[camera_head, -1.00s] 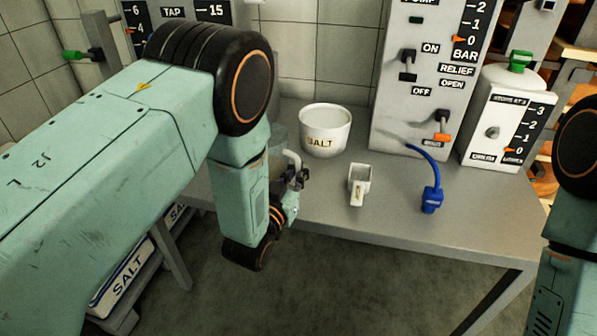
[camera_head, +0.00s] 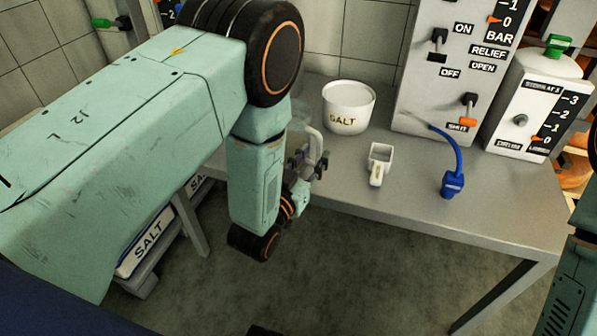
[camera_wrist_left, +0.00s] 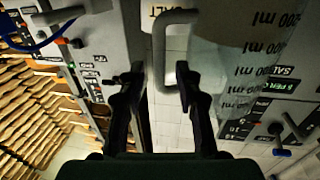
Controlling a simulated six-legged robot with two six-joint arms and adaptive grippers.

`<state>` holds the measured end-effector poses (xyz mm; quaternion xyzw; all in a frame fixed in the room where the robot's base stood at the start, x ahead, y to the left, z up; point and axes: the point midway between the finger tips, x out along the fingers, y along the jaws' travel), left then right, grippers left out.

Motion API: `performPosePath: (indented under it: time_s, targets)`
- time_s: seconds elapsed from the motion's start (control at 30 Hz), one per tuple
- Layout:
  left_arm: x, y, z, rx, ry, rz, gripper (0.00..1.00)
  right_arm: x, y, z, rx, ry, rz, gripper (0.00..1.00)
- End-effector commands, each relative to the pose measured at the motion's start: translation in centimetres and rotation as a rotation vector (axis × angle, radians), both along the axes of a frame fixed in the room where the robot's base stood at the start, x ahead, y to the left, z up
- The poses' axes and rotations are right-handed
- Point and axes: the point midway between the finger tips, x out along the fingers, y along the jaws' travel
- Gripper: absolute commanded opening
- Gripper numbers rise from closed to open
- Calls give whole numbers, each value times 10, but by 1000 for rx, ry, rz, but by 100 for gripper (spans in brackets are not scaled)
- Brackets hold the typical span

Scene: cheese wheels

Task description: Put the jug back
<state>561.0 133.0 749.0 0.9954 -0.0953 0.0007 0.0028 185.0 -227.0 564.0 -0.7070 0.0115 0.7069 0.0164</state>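The clear jug (camera_head: 299,138) stands at the left end of the grey table, partly hidden behind my left arm. Its pale handle (camera_head: 316,145) faces right. In the wrist view the jug (camera_wrist_left: 235,60) shows ml markings, with its handle (camera_wrist_left: 160,55) close ahead. My left gripper (camera_head: 307,165) is at the handle. In the wrist view its two dark fingers (camera_wrist_left: 157,92) are apart, one on either side of the handle's bar, with a visible gap to the left finger. My right gripper is out of view.
A white SALT tub (camera_head: 348,107) stands right of the jug. A small white scoop (camera_head: 379,165) and a blue hose nozzle (camera_head: 453,185) lie on the table (camera_head: 420,210). The control panel (camera_head: 445,60) and a white tank (camera_head: 535,105) stand behind. SALT bags (camera_head: 150,248) are low left.

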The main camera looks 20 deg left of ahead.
Motion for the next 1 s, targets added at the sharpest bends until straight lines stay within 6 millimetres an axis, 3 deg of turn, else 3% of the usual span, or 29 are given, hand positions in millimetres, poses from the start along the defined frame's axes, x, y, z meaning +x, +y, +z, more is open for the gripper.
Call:
performPosePath:
  time_s: [0.1, 0.33, 0.5, 0.77, 0.87, 1.0]
  targets:
    - [-27, 5, 0, 1, 7, 1, 34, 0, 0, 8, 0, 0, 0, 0]
    - [-64, 12, 0, 0, 4, 0, 34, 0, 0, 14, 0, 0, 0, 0]
    - [-76, 15, 0, -1, 1, 0, 34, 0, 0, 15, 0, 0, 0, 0]
    - [-78, 16, -1, 0, 5, 1, 34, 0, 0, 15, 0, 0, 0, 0]
    - [-82, 21, -14, 13, 71, 15, 34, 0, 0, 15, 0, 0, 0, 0]
    - [-107, 43, -64, 56, 337, 61, 34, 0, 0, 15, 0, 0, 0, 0]
